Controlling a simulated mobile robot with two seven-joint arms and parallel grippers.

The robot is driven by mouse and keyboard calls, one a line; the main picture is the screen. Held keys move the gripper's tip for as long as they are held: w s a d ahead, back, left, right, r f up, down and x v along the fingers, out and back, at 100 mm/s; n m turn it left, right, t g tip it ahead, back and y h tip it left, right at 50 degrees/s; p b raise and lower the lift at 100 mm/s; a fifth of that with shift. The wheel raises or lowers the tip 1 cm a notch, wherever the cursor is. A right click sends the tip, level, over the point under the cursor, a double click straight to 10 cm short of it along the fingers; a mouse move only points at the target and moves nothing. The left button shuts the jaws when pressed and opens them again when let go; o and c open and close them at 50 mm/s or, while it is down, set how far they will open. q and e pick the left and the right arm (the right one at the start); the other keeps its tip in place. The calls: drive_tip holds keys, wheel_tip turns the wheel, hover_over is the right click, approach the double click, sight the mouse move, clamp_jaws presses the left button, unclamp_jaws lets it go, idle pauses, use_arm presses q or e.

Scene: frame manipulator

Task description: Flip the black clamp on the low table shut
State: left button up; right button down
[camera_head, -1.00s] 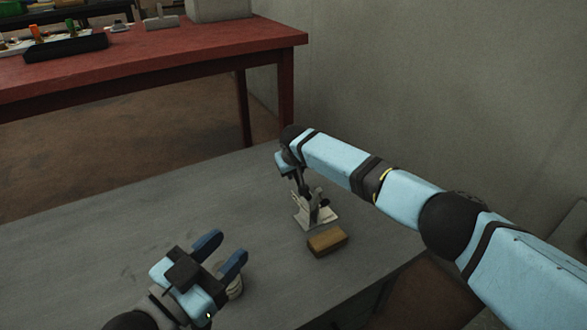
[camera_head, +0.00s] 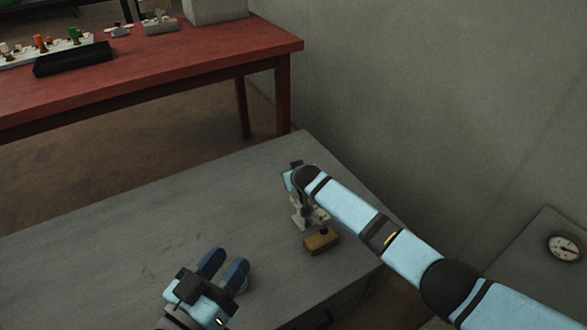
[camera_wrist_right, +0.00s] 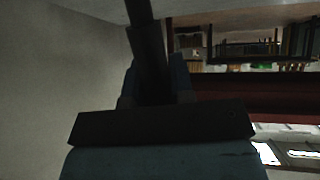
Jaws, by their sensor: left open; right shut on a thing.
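The clamp (camera_head: 298,213) stands on the low table (camera_head: 150,235), its pale metal base partly hidden by my right arm. Its black tip (camera_head: 323,231) is down at the top of a brown block (camera_head: 320,243); I cannot tell how firmly it presses. My right gripper (camera_head: 292,181) is at the clamp's upper end, its fingers mostly hidden in the head view. In the right wrist view it is shut on the clamp's black handle (camera_wrist_right: 141,25), which runs up between the fingers. My left gripper (camera_head: 225,266) is open and empty above the table, left of the block.
A red table (camera_head: 180,65) stands behind, with a black tray (camera_head: 72,58) and small parts on it. A grey wall (camera_head: 420,90) rises to the right. A round dial (camera_head: 565,247) shows at the far right. The low table's left part is clear.

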use_arm(q)
drive_tip(key=shift+a+f+g, duration=0.2)
drive_tip(key=shift+f+g, duration=0.1)
drive_tip(key=shift+f, duration=0.35)
use_arm(e)
drive_tip(key=shift+s+d+r+t+y, duration=0.3)
drive_tip(key=shift+s+t+y, duration=0.1)
drive_tip(key=shift+t, duration=0.2)
drive_tip(key=c, duration=1)
unclamp_jaws()
use_arm(q)
drive_tip(key=shift+p, duration=0.3)
use_arm(e)
drive_tip(key=shift+s, duration=0.1)
